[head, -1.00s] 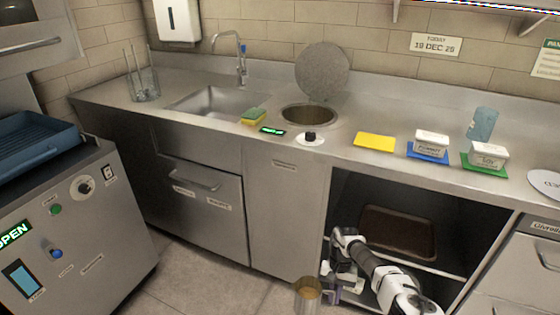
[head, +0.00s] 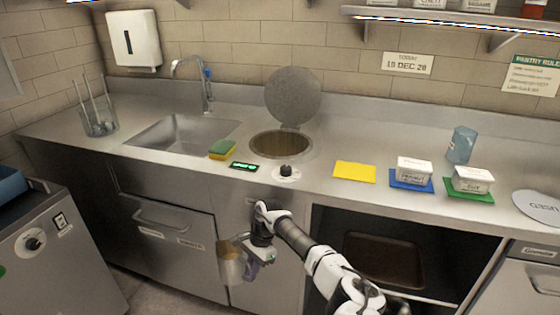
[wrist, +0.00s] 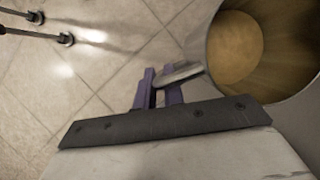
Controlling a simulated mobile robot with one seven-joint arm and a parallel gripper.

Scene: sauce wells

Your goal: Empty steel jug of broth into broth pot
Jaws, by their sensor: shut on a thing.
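My gripper (head: 264,253) is shut on the handle of the steel jug (head: 229,268), in front of the cabinet doors and below the counter edge. In the wrist view the purple fingers (wrist: 158,90) close on the jug's handle, and the jug (wrist: 205,62) holds tan broth (wrist: 236,48). The jug looks about upright in the head view. The broth pot (head: 280,146) is a round well sunk in the counter, its round lid (head: 293,94) raised behind it. The pot's contents are hard to make out.
A control knob (head: 286,172) and a green-lit display (head: 244,166) sit before the pot. A sponge (head: 222,149) lies left of it, beside the sink (head: 180,133). A yellow mat (head: 354,172) and small tubs (head: 414,168) stand to the right. An open shelf bay (head: 330,235) is below.

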